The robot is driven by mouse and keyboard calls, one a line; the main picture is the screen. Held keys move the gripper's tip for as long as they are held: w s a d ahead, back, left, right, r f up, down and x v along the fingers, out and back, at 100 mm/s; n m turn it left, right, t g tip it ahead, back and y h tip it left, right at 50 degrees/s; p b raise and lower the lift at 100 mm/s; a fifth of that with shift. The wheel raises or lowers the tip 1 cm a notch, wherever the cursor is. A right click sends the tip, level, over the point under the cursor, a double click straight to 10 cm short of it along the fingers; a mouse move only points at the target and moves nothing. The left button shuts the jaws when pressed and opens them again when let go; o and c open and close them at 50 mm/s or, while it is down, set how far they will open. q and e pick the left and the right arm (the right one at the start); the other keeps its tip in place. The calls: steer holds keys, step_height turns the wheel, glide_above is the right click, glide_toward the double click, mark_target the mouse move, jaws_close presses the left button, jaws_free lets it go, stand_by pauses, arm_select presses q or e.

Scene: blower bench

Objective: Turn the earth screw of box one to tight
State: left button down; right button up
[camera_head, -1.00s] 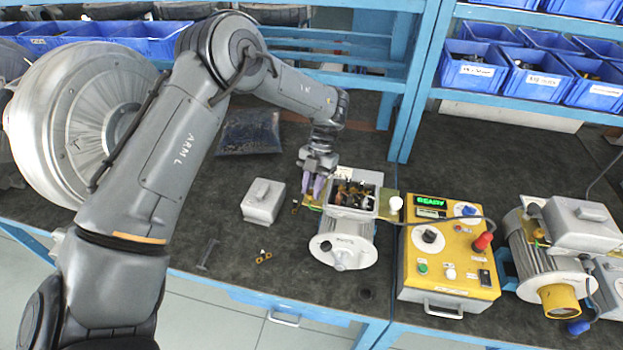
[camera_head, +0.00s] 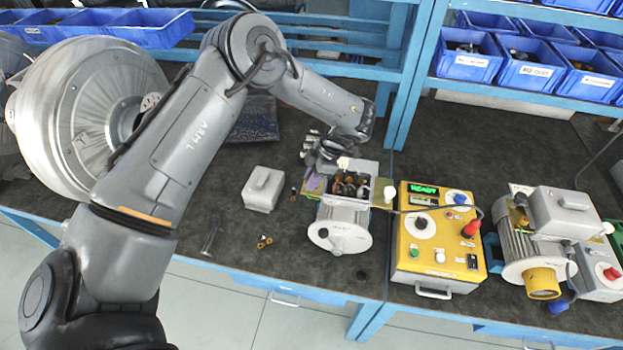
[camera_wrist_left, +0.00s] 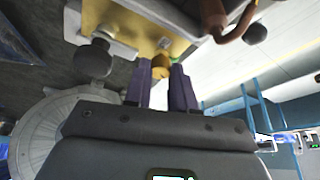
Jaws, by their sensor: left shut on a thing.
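Box one appears to be the open terminal box (camera_head: 372,172) on the left motor (camera_head: 340,232), with dark parts and wiring inside. My left gripper (camera_head: 314,184) is at the left side of this box, its purple fingers partly hidden by the wrist. In the left wrist view, the gripper (camera_wrist_left: 160,76) is shut on a small brass-yellow screw head (camera_wrist_left: 160,66), which sits against the yellowish side plate (camera_wrist_left: 130,22) of the box. How tight the screw is cannot be seen. My right gripper is not in view.
A grey cover (camera_head: 263,189) lies left of the motor, with small brass pieces (camera_head: 264,242) in front. A yellow test panel (camera_head: 438,235) reading READY stands to the right, and a second motor (camera_head: 520,245) beyond it. Blue bins (camera_head: 530,74) fill the shelf.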

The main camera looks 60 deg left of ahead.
arm_select(q)
steer(key=m+t+y+b, duration=0.1)
steer(key=m, duration=0.2)
steer(key=shift+d+m, duration=0.15)
steer(key=shift+m, duration=0.15)
steer(key=shift+s+m+t+y+b, duration=0.15)
steer(key=shift+m+t+y+b, duration=0.3)
steer(key=shift+m, duration=1.05)
steer(key=c, duration=0.9)
jaws_free()
steer(key=shift+c, duration=0.2)
steer(key=shift+d+r, duration=0.1)
steer(key=v, duration=1)
steer(key=shift+r, duration=0.25)
steer(key=shift+d, duration=0.1)
